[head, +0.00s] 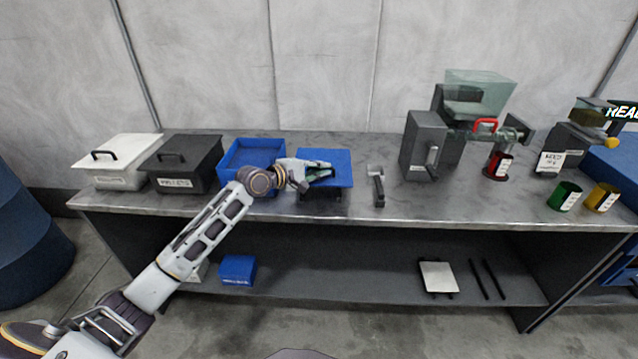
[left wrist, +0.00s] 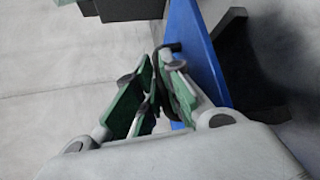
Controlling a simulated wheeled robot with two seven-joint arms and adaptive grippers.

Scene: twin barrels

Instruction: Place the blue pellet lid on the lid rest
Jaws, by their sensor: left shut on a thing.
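My left gripper (head: 318,172) is shut on the blue pellet lid (head: 338,160) by its dark handle. In the left wrist view the green finger pads of the left gripper (left wrist: 156,85) close around the handle (left wrist: 182,95), and the blue lid (left wrist: 204,60) shows at a slant. The dark lid rest (head: 322,194) is mostly hidden under the lid; it also shows in the left wrist view (left wrist: 250,65). The lid is directly over the rest; I cannot tell whether they touch. My right gripper is not in view.
The open blue bin (head: 232,160) stands just left of the lid. A black lidded bin (head: 185,158) and a white lidded bin (head: 112,155) stand farther left. A grey scoop-like tool (head: 377,186) lies to the right, before the grey machine (head: 424,142).

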